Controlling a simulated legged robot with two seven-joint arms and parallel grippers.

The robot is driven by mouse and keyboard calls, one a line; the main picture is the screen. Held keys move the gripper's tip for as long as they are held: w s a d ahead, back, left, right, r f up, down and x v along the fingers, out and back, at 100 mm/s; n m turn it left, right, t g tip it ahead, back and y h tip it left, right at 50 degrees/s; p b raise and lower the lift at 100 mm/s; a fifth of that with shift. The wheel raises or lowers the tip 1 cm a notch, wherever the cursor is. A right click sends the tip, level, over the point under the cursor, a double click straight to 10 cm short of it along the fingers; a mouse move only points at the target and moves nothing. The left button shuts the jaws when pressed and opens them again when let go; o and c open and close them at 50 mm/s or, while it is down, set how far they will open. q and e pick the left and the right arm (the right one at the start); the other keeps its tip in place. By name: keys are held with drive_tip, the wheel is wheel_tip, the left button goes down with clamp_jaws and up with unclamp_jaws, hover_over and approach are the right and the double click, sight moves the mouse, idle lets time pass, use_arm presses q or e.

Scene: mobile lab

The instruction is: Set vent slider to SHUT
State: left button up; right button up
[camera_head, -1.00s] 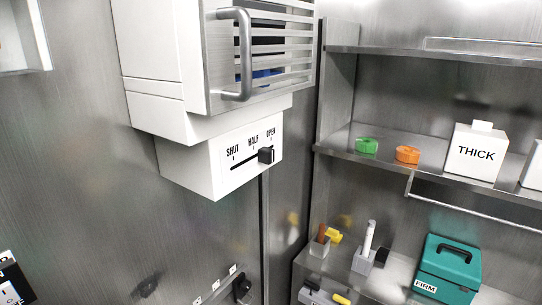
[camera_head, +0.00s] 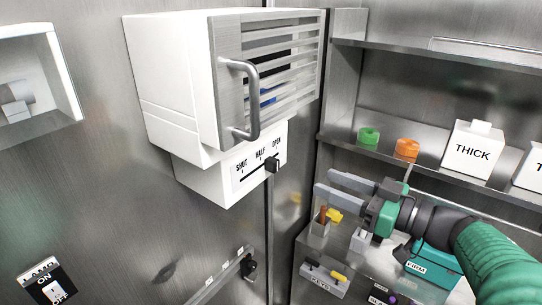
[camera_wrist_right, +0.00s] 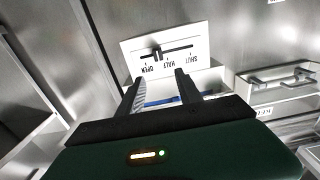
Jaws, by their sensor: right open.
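The vent slider is a black knob (camera_head: 272,164) on a dark track in a white panel (camera_head: 240,180) under the slatted vent box. The panel reads SHUT, HALF, OPEN from left to right. The knob is toward the OPEN end, and it also shows in the right wrist view (camera_wrist_right: 157,53), where the lettering is upside down. My right gripper (camera_head: 325,183) is open and empty, right of the knob and apart from it. In the right wrist view its two fingers (camera_wrist_right: 160,78) point toward the panel. My left gripper is not in view.
The vent box has a grey bar handle (camera_head: 240,100) jutting out above the panel. A shelf (camera_head: 385,160) with green and orange rings and a THICK box (camera_head: 473,150) stands at right. A lamp switch (camera_head: 48,288) is lower left.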

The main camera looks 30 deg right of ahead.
sight(278, 163)
drive_tip(key=p+x, duration=0.2)
drive_tip(key=x, duration=0.4)
drive_tip(key=p+x, duration=0.1)
drive_tip(key=x, duration=0.5)
drive_tip(key=shift+w+d+p, duration=0.1)
drive_tip(key=shift+d+p, duration=0.1)
drive_tip(key=shift+p, duration=0.15)
drive_tip(key=shift+w+a, duration=0.25)
drive_tip(key=shift+w, duration=0.3)
drive_tip(key=shift+s+a, duration=0.1)
drive_tip(key=c, duration=0.4)
clamp_jaws()
